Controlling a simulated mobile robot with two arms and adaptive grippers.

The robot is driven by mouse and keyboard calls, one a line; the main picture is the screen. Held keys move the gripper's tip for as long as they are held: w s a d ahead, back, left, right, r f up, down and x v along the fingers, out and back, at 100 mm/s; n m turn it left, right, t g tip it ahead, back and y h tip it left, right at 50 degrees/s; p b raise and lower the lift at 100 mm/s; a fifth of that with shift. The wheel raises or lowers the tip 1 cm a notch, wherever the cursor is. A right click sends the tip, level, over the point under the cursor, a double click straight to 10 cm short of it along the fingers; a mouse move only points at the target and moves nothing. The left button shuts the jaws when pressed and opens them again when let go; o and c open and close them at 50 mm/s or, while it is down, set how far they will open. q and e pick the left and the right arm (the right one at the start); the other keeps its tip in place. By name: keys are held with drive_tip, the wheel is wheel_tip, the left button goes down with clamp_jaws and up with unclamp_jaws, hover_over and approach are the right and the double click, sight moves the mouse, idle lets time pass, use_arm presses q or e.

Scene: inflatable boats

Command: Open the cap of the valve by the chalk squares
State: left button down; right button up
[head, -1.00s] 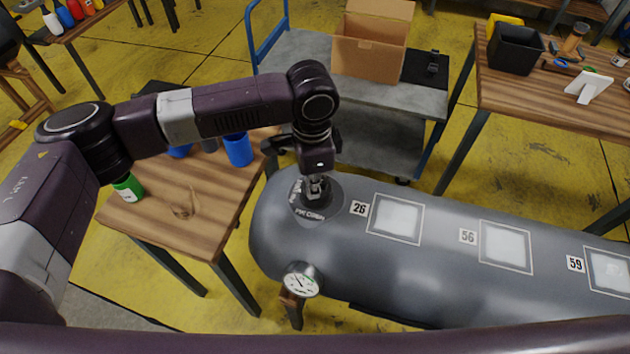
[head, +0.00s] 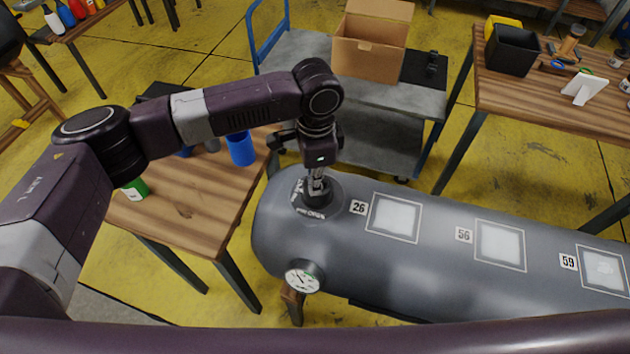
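A grey inflatable tube (head: 440,262) lies across the lower right of the head view. Its dark round valve (head: 318,205) sits near the tube's left end, left of the chalk squares (head: 395,218) labelled 26, 56 and 59. My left gripper (head: 317,186) points down onto the valve from above, its fingertips at the valve's middle. The fingers and the cap are small and partly hidden by the wrist, so I cannot tell whether they grip the cap. My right gripper is out of view.
A pressure gauge (head: 302,279) sits on the tube's near side. A wooden table (head: 185,215) with bottles stands at the left. A grey cart (head: 375,125) with a cardboard box (head: 368,60) stands behind; another wooden table (head: 560,103) is at the right.

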use_arm(q)
drive_tip(key=shift+w+d+r+p, duration=0.2)
drive_tip(key=shift+w+r+p, duration=0.25)
drive_tip(key=shift+w, duration=0.2)
drive_tip(key=shift+w+d+r+p, duration=0.15)
drive_tip(key=shift+w+r+p, duration=0.2)
drive_tip(key=shift+w+r, duration=0.2)
drive_tip(key=shift+w+d+f, duration=0.1)
drive_tip(key=shift+w, duration=0.1)
drive_tip(key=shift+s, duration=0.1)
drive_tip(key=shift+s+r+p, duration=0.15)
drive_tip(key=shift+r+p, duration=0.1)
drive_tip(key=shift+p, duration=0.45)
drive_tip(key=shift+s+r+p, duration=0.15)
drive_tip(key=shift+r+p, duration=0.15)
drive_tip(key=shift+p, duration=0.65)
drive_tip(key=shift+s+a+r+p, duration=0.2)
drive_tip(key=shift+s+r+p, duration=0.1)
drive_tip(key=shift+p, duration=0.25)
drive_tip(key=s+r+p, duration=0.1)
drive_tip(key=s+p, duration=0.1)
drive_tip(key=s+a+r+p, duration=0.1)
drive_tip(key=r+p, duration=0.1)
drive_tip(key=p, duration=0.1)
drive_tip(key=shift+s+a, duration=0.1)
drive_tip(key=shift+s, duration=0.3)
drive_tip(key=shift+f, duration=0.1)
